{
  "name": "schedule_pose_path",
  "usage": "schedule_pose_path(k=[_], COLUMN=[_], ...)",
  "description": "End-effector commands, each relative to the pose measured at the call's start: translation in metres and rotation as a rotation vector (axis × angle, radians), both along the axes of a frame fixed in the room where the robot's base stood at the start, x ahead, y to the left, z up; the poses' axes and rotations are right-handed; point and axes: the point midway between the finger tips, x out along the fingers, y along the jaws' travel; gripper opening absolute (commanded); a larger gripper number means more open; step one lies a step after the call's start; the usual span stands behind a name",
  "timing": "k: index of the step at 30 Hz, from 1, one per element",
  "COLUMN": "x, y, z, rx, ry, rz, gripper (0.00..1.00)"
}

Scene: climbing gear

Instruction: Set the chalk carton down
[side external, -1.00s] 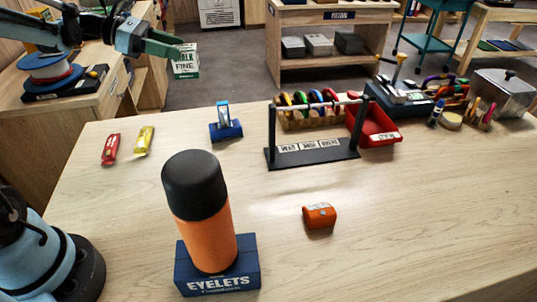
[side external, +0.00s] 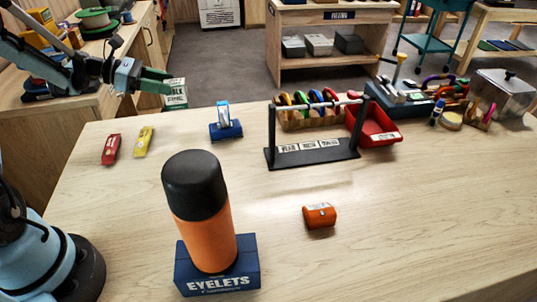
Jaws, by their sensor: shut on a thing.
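The chalk carton (side external: 175,94) is a small white and green box with printed lettering, near the top left of the side external view. My gripper (side external: 160,82) is shut on it, with green fingers at the carton's upper part, partly covering it. The carton is upright and appears just beyond the far edge of the wooden table (side external: 370,230). Whether its bottom touches anything cannot be told.
A red bar (side external: 111,149) and a yellow bar (side external: 143,141) lie on the table's left. A blue stand (side external: 226,130) is right of them. An orange bottle (side external: 205,240) stands on a blue eyelets box (side external: 217,282). A black rack (side external: 312,152) stands farther back. The right front is clear.

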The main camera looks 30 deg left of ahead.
Motion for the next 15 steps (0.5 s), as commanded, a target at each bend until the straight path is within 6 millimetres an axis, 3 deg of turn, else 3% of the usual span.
schedule_pose_path(k=[15], x=[0.0], y=[0.0], z=[-0.055], rx=[-0.001], ry=[-0.001], rz=[0.0], gripper=[0.17])
